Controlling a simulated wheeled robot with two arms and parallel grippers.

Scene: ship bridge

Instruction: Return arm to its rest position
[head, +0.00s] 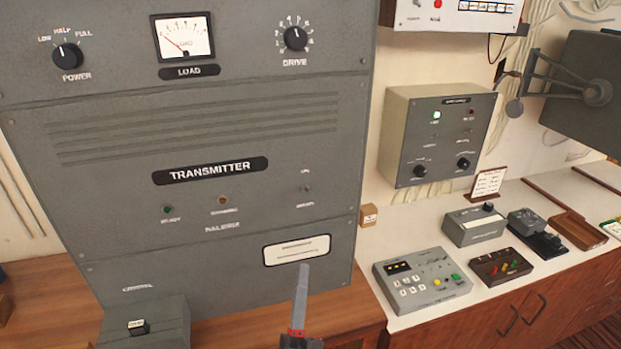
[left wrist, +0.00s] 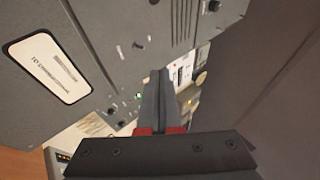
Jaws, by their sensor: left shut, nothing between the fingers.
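My left gripper (head: 302,285) shows at the bottom middle of the head view, in front of the lower part of the grey transmitter cabinet (head: 200,235). Its grey fingers point up and are shut with nothing between them. In the left wrist view the shut fingers (left wrist: 159,95) show above the dark gripper body, with red parts at their bases. The cabinet's white label plate (head: 297,250) is just above the fingertips in the head view. It also shows at the left of the left wrist view (left wrist: 48,68). My right gripper is not in view.
A white counter (head: 400,318) to the right holds a keypad box (head: 422,280), a small brown switch box (head: 500,267) and other devices. A grey power box (head: 437,135) hangs on the wall above. A small grey box (head: 160,325) sits at the cabinet's foot.

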